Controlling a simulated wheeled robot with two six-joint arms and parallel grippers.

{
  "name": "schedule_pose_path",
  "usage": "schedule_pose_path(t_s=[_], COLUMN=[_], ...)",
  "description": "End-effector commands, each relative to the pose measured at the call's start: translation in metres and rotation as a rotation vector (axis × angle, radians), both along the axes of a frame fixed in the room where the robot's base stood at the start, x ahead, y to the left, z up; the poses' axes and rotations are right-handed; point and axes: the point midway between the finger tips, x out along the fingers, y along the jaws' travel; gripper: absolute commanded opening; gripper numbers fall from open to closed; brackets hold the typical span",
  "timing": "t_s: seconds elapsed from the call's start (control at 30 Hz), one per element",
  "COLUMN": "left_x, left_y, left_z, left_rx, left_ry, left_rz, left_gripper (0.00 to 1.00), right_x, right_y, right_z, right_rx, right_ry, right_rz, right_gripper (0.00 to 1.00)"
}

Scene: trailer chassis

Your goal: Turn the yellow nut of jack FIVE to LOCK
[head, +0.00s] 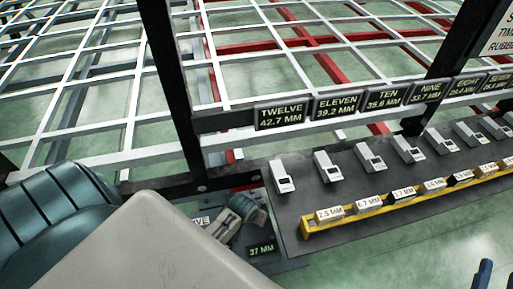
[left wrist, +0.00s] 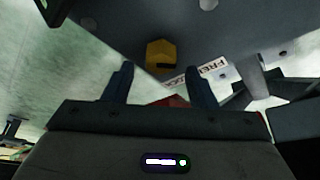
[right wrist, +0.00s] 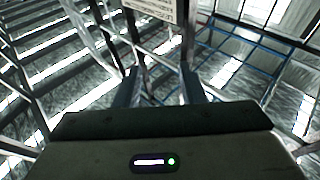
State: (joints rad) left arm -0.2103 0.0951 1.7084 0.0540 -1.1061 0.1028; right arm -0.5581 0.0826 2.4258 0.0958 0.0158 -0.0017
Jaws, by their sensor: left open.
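The yellow nut (left wrist: 160,54), with a dark mark on its side, shows in the left wrist view against a grey plate (left wrist: 110,35). A white label reading "FRE…" (left wrist: 212,71) lies right of it, partly hidden. My left gripper (left wrist: 160,80) is open; the nut is beyond its fingertips, roughly between them, with nothing held. In the head view my left arm covers the lower left, and the nut is hidden. A partly covered label ending "VE" (head: 201,220) and a "37 MM" display (head: 262,249) show there. My right gripper (right wrist: 161,82) is open and empty.
A dark panel (head: 290,215) carries a row of grey blocks and a yellow rail (head: 320,229) with size tags. Black posts (head: 172,85) and a white grid frame (head: 80,80) stand behind. Signs (head: 282,115) from TWELVE to SEVEN hang above.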

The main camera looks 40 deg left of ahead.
Motion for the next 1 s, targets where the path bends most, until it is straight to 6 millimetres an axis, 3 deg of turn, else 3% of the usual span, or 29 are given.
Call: schedule_pose_path(t_s=[0.23, 0.6, 0.63, 0.83, 1.0], left_x=[0.006, 0.007, 0.007, 0.007, 0.007], left_y=[0.0, 0.0, 0.0, 0.0, 0.0], left_z=[-0.016, -0.018, -0.018, -0.018, -0.018], left_rx=[0.0, 0.0, 0.0, 0.0, 0.0], left_ry=[0.0, 0.0, 0.0, 0.0, 0.001], left_rz=[0.0, 0.0, 0.0, 0.0, -0.002], left_gripper=[0.52, 0.52, 0.5, 0.11, 0.07], right_x=[-0.004, -0.005, -0.005, -0.005, -0.005], right_y=[-0.001, -0.001, -0.001, -0.001, -0.001], right_z=[0.029, 0.035, 0.035, 0.035, 0.035], right_rx=[-0.01, -0.013, -0.012, -0.012, -0.012], right_ry=[-0.167, -0.201, -0.201, -0.201, -0.198], right_rz=[-0.004, -0.004, -0.004, -0.004, -0.004], right_gripper=[0.36, 0.36, 0.36, 0.36, 0.36])
